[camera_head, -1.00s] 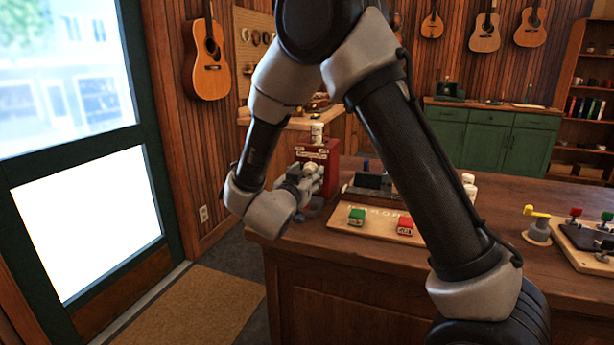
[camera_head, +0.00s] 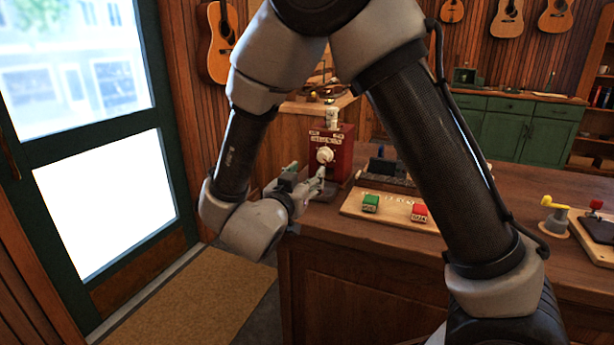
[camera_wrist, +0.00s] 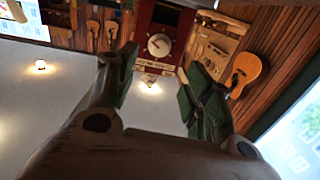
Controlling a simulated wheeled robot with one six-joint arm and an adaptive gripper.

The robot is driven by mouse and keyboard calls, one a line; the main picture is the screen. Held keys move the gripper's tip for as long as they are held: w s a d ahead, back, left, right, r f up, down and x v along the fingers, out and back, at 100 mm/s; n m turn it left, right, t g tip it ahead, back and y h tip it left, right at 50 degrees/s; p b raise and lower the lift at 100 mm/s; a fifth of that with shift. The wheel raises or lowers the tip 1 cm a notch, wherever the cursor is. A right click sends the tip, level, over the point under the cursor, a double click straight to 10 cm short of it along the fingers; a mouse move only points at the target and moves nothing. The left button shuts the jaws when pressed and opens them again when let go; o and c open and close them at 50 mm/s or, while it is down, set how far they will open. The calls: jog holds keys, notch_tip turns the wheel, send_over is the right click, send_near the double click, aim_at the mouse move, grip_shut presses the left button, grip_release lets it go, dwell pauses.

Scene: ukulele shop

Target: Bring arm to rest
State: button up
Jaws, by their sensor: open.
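My gripper (camera_head: 304,179) is at the left front corner of the wooden counter (camera_head: 345,262), just in front of the red box with a white dial (camera_head: 343,150). In the wrist view my gripper (camera_wrist: 160,78) has its two fingers spread, with nothing between them. The red box (camera_wrist: 171,26) shows beyond the fingertips, with its round white dial in full sight. The fingers look apart from the dial. My arm is bent in an upside-down V across the middle of the head view and hides part of the counter.
A yellow-handled lever (camera_head: 554,212) is at the right. The floor by the door is clear.

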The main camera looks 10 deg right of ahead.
jog(key=w+d+r+n+g+y, duration=0.2)
jog(key=w+d+r+n+y, duration=0.15)
jog(key=r+y, duration=0.65)
jog(key=s+d+f+n+g, duration=0.1)
jog(key=s+d+g, duration=0.2)
jog(key=s+d, duration=0.3)
jog(key=s+d+f+n+g, duration=0.1)
jog(key=s+d, duration=0.5)
jog(key=s, duration=0.6)
jog(key=s+d+f+n+g, duration=0.1)
jog(key=s+d+g, duration=0.3)
jog(key=s, duration=0.5)
jog(key=shift+s+d+n+g, duration=0.3)
jog(key=shift+d+n, duration=0.15)
jog(key=shift+d, duration=0.5)
